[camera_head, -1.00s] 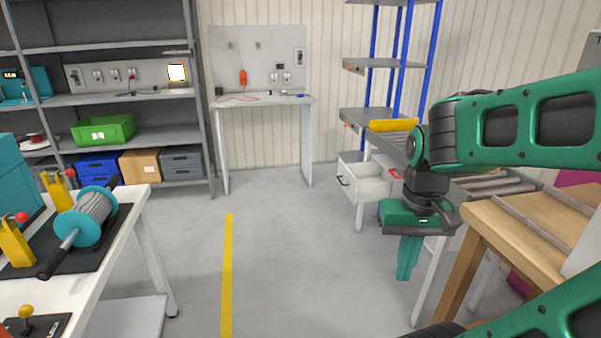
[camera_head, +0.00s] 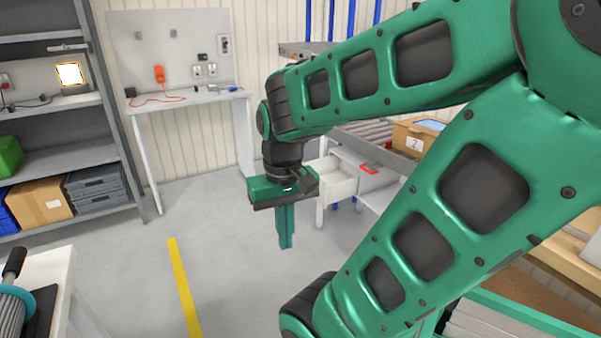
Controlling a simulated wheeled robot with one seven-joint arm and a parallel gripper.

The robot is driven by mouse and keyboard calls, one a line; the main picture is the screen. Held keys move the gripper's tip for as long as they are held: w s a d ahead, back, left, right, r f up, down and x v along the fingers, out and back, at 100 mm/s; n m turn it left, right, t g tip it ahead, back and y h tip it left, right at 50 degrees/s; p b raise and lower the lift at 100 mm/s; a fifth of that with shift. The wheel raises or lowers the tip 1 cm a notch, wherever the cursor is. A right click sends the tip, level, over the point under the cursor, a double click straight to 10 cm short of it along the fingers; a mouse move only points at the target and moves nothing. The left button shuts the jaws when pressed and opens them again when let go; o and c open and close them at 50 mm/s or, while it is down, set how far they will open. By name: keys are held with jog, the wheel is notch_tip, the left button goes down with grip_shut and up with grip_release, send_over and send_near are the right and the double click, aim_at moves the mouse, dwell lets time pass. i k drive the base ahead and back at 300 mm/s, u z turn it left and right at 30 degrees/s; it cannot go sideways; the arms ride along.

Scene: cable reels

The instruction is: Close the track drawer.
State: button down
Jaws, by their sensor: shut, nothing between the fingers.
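The white track drawer (camera_head: 342,184) stands pulled out to the left from under the roller track (camera_head: 368,131). Its front and handle are largely hidden behind my gripper. My gripper (camera_head: 286,243) points down with its green fingers shut and empty. In the picture it is just left of and in front of the drawer. I cannot tell how far apart the two are or whether they touch.
A cardboard box (camera_head: 408,140) marked 2 is by the track. A workbench (camera_head: 190,98) stands behind, grey shelving (camera_head: 100,154) at left. The floor (camera_head: 225,270) left of my gripper is clear.

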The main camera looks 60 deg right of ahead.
aim_at(339, 180)
jog(key=z, duration=0.4)
jog(key=i, duration=1.15)
jog(key=z, duration=0.95)
jog(key=i, duration=0.4)
jog(key=z, duration=0.15)
